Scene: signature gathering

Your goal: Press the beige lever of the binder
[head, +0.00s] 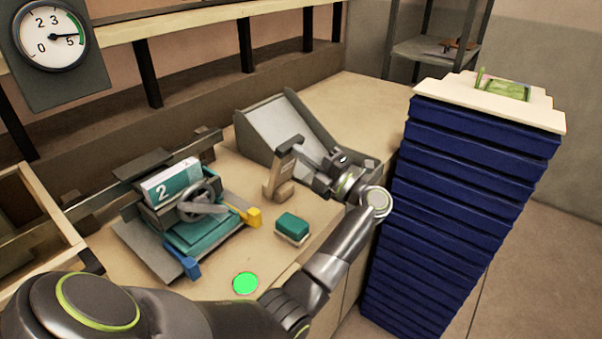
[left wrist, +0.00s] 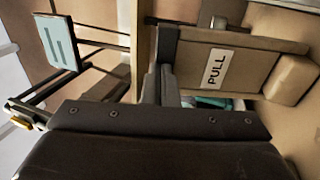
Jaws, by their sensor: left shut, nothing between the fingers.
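The beige lever (head: 283,168) stands upright on the bench at the front of a grey sloped tray (head: 275,130). My left gripper (head: 302,150) is shut and empty, close to the right of the lever's upper part. In the left wrist view, a beige piece with a "PULL" label (left wrist: 245,72), which appears to be the lever, lies just beyond and right of the shut fingertips (left wrist: 165,45). I cannot tell whether they touch. My right gripper is not in view.
A machine with a handwheel (head: 198,203) and a teal block marked "2" stands left. A teal-and-white block (head: 292,228) and a green disc (head: 245,283) lie on the bench. A tall stack of blue trays (head: 470,180) stands right. A gauge (head: 50,38) hangs upper left.

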